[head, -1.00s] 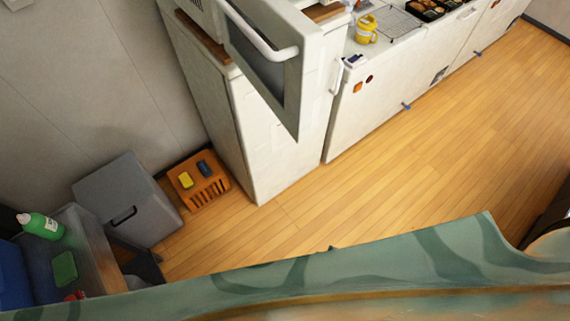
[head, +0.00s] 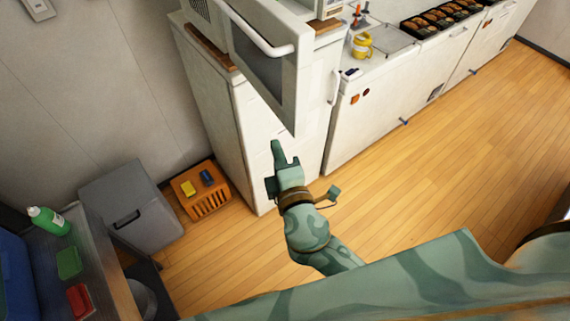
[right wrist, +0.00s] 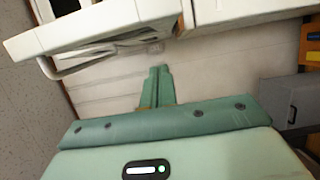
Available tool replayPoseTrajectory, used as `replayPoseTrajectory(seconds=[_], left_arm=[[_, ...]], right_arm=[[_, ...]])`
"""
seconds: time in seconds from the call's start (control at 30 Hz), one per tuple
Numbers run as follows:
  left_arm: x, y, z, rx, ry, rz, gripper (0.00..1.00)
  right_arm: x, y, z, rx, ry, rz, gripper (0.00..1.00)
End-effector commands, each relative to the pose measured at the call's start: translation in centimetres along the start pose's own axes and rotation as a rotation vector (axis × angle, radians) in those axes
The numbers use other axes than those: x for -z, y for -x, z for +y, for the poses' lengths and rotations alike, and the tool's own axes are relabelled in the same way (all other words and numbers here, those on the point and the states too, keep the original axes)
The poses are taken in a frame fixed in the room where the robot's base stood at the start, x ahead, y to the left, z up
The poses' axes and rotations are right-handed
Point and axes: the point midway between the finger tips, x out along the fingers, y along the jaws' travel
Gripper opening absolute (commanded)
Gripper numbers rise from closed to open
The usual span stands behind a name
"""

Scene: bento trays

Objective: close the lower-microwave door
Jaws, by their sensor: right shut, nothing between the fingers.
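The lower-microwave door (head: 290,95) stands swung open in the head view, a white frame with a dark window and a long pale bar handle (head: 255,35). In the right wrist view the white door (right wrist: 120,18) and its handle (right wrist: 98,62) are at the upper left. My right gripper (head: 277,146) is below the door's near lower corner in the head view, apart from the handle. Its green fingers (right wrist: 160,70) are together and empty in the right wrist view. Most of the microwave body is hidden behind the door. My left gripper is out of view.
A tall white cabinet (head: 225,125) stands under the microwave. A counter with a yellow mug (head: 362,46) and a food tray (head: 440,22) is at the right. An orange crate (head: 208,205) and a grey bin (head: 135,215) are at the left. The wooden floor (head: 430,150) is open.

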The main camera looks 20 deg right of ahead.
Motion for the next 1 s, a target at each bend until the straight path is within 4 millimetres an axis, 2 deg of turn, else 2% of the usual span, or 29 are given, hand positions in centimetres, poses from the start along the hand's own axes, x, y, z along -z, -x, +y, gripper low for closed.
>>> replayPoseTrajectory(seconds=[0.1, 0.2, 0.4, 0.83, 1.0], left_arm=[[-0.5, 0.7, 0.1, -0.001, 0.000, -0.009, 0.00], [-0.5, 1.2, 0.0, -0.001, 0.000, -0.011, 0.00], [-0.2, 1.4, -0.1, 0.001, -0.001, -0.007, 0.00], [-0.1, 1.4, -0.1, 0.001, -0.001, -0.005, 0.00], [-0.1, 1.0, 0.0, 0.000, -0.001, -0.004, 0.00]], right_arm=[[-0.2, -2.2, 0.2, -0.001, 0.003, 0.000, 0.00], [-2.0, -2.4, 0.1, 0.001, 0.003, 0.001, 0.00], [-3.6, -2.8, 0.0, 0.001, 0.001, 0.001, 0.00], [-4.0, -2.8, -0.1, 0.001, 0.000, 0.003, 0.00], [-5.0, -3.0, -0.2, 0.000, 0.002, 0.027, 0.00]])
